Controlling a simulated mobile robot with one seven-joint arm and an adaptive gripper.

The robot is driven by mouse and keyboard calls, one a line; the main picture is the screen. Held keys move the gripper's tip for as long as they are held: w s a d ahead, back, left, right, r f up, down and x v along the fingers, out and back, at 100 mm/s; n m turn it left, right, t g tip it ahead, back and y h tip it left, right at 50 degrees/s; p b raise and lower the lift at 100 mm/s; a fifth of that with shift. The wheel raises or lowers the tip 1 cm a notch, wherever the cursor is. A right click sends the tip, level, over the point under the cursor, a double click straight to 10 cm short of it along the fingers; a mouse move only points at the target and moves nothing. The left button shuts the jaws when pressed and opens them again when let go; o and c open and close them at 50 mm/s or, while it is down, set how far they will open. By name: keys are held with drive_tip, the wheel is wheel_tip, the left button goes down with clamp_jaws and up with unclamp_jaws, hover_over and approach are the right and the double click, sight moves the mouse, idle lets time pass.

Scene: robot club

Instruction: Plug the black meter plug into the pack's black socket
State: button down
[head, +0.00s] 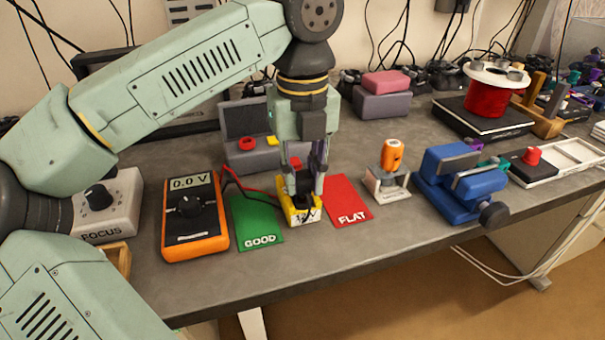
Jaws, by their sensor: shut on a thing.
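The yellow and black pack (312,215) sits on the bench between the green GOOD card (258,224) and the red FLAT card (347,202). My gripper (303,188) points straight down at the top of the pack, its fingers shut on the black meter plug, which they mostly hide. I cannot tell whether the plug is in the black socket or just above it. A red piece, perhaps the red plug, shows behind the fingers. The orange meter (167,242) reads 0.0 V, and red and black leads (245,187) run from it toward the pack.
A grey case (245,156) stands close behind my gripper. An orange-topped device (390,160) and a blue vise (455,190) stand to the right. A FOCUS dial box (115,205) is at the left. Bare bench lies in front of the pack.

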drive_tip(key=shift+f+b, duration=0.75)
drive_tip(key=shift+b, duration=0.1)
idle(1.6)
drive_tip(key=c, duration=1.3)
unclamp_jaws()
drive_tip(key=shift+c, duration=0.2)
